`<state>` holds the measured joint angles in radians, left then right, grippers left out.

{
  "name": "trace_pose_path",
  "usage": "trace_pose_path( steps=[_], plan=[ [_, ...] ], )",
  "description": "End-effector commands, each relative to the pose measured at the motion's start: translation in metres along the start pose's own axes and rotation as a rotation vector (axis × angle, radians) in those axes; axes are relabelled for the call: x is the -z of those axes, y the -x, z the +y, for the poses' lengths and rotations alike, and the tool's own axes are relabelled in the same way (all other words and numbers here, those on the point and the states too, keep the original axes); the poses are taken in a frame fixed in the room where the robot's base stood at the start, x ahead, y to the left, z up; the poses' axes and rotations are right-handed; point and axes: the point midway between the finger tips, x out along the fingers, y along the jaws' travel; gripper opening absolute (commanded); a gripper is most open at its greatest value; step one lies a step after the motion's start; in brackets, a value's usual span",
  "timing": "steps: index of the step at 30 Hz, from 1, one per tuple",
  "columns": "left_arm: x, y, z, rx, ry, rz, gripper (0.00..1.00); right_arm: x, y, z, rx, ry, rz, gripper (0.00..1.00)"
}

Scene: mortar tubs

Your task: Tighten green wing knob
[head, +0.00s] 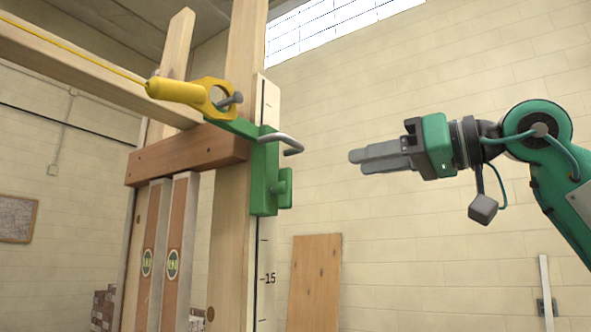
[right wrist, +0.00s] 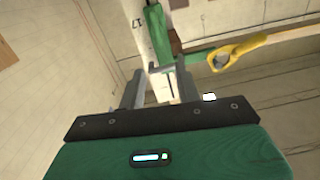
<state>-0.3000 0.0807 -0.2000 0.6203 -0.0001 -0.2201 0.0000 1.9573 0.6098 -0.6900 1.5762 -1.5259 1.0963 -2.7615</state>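The green wing knob (head: 285,187) is on the right side of a green bracket (head: 263,178) on the upright wooden post (head: 232,215). My right gripper (head: 356,162) is to the right of the knob, apart from it, with its fingers pointing left toward the post. In the right wrist view its two fingers (right wrist: 162,73) stand apart with nothing held between them. The green bracket (right wrist: 158,30) shows beyond the fingertips there; the knob's outline is hard to make out. My left gripper is not in view.
A bent steel hook (head: 283,139) juts right above the knob. A yellow ring-ended piece (head: 180,90) with a taut yellow line sits at the upper left. Two spirit levels (head: 174,230) stand below a brown wooden block (head: 185,153). The space between gripper and knob is clear.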

Motion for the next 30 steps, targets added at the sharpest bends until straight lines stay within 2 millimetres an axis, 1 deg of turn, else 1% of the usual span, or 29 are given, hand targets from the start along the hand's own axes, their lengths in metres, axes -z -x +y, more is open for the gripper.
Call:
trace_pose_path(
  steps=[1, 4, 8, 11, 18, 21, 25, 30],
  plan=[
    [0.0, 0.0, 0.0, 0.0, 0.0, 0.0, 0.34, 0.003, 0.004, -0.005, -0.014, 0.041, 0.001, 0.34],
    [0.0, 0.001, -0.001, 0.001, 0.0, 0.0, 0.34, 0.007, 0.006, -0.009, -0.027, 0.082, 0.0, 0.34],
    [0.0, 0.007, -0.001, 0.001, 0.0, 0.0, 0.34, 0.008, -0.005, -0.009, -0.028, 0.087, -0.002, 0.34],
    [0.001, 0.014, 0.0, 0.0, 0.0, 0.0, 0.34, 0.009, -0.022, -0.009, -0.026, 0.084, -0.003, 0.34],
    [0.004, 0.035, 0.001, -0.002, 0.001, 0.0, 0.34, 0.01, -0.075, -0.008, -0.025, 0.082, -0.003, 0.34],
    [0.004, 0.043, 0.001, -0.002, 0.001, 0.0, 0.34, 0.011, -0.094, -0.007, -0.024, 0.081, -0.002, 0.34],
    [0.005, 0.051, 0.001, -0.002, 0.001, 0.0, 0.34, 0.009, -0.113, -0.006, -0.025, 0.08, -0.001, 0.34],
    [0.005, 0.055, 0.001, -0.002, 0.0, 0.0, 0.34, 0.008, -0.127, -0.006, -0.026, 0.08, 0.0, 0.34]
  ],
)
